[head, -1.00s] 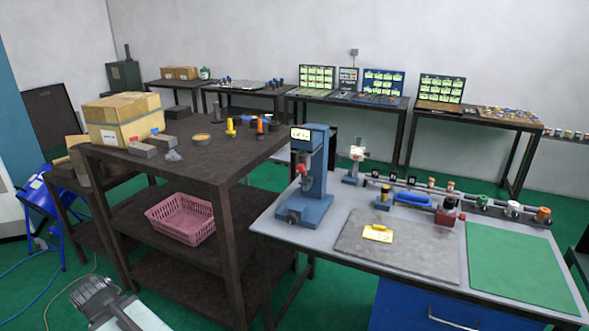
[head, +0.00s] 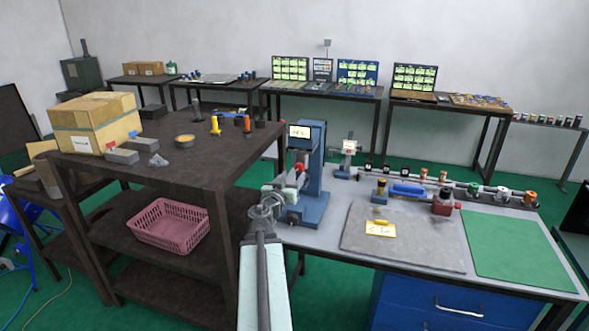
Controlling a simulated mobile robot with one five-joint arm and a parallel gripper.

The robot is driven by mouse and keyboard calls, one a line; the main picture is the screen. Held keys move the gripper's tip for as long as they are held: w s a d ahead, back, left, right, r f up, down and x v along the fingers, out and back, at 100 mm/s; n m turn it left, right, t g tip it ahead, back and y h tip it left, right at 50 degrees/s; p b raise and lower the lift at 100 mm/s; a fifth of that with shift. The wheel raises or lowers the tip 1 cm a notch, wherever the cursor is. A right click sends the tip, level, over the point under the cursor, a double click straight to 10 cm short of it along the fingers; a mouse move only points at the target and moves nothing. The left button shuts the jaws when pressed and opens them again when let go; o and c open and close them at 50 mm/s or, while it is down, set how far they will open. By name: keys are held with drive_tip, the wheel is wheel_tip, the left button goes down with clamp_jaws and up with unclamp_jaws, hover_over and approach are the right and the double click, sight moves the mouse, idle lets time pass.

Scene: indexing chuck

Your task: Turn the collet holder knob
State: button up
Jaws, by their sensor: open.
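A blue bench machine (head: 312,190) with a small display stands upright at the left end of the grey worktable. It has a red ball (head: 299,168) at its front and a small dark-and-red part low on its base. A red block with a dark top (head: 445,203) sits farther right on the table. I cannot tell for certain which part is the collet holder knob. My gripper (head: 282,187) is open, in front of the blue machine and overlapping its left side in the view. Its fingers are small, and contact cannot be told.
A grey mat (head: 395,250) with a yellow card (head: 380,229) and a green mat (head: 515,250) lie on the worktable. A row of fittings runs behind them. A dark shelf (head: 190,150) with boxes and a pink basket (head: 170,225) stands close at the left.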

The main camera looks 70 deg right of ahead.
sight(298, 169)
drive_tip(key=d, duration=0.7)
drive_tip(key=shift+w+d, duration=0.15)
drive_tip(key=shift+d, duration=0.05)
clamp_jaws()
